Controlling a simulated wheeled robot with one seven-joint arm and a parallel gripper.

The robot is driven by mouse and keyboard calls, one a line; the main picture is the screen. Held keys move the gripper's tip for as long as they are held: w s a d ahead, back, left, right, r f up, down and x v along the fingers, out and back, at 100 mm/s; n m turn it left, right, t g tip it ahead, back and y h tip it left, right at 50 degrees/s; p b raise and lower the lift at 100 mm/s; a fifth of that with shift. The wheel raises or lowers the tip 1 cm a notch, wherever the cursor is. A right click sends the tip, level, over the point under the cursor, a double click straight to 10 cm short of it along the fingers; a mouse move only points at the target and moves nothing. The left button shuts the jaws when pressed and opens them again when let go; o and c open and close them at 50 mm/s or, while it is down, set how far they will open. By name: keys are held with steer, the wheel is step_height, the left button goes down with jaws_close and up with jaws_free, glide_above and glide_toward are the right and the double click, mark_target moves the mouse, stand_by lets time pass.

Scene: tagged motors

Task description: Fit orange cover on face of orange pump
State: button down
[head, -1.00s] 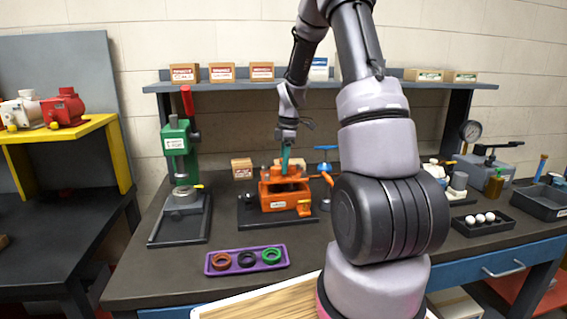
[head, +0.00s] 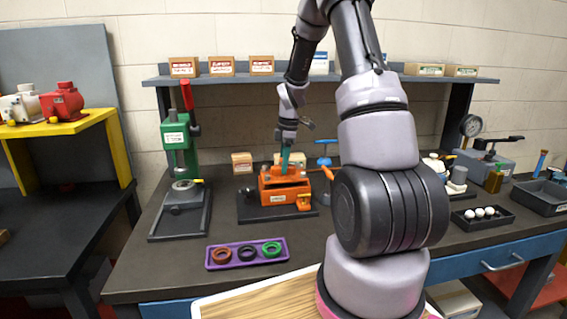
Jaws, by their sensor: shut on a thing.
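The orange pump (head: 284,191) sits on a dark base plate (head: 249,213) in the middle of the bench, with an orange handle at its right. My gripper (head: 285,167) points down with teal fingers, right over the top of the orange assembly. It is shut on a small orange piece there, apparently the orange cover. The cover's outline blends with the orange body below, so I cannot tell whether it touches the pump's face or how it is turned.
A purple tray (head: 281,257) with three rings lies in front. A green press (head: 179,148) stands left, a blue-handled device (head: 324,162) close right. A black tray (head: 470,224) with white balls is farther right. My arm hides part of the bench.

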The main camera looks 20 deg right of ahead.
steer(key=shift+f, duration=1.1)
steer(key=shift+c, duration=1.6)
jaws_free()
steer(key=shift+f, duration=0.1)
steer(key=shift+r, duration=3.05)
steer(key=shift+r, duration=0.1)
step_height(320, 180, up, 10)
steer(key=d, duration=0.1)
steer(key=shift+s+d+r, duration=0.15)
steer(key=shift+r, duration=0.1)
